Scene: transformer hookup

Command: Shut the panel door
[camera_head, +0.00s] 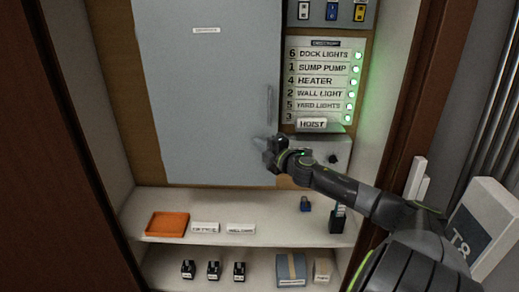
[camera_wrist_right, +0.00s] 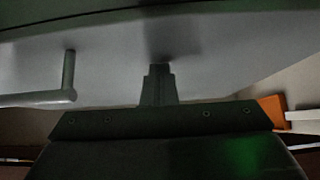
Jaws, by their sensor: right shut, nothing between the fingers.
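The panel door (camera_head: 210,90) is a flat grey-blue sheet with a small label near its top and a vertical bar handle (camera_head: 269,105) near its right edge. It looks nearly flush with the wooden back board; I cannot tell whether a small gap is left. My right gripper (camera_head: 267,146) is shut and empty at the door's lower right, below the handle. In the right wrist view the closed fingertips (camera_wrist_right: 158,72) point at the grey door face (camera_wrist_right: 220,55), touching or very close, with the handle (camera_wrist_right: 68,80) to their left. My left gripper is out of view.
Right of the door are a labelled switch list (camera_head: 318,80) with green lights and a grey box (camera_head: 325,155).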

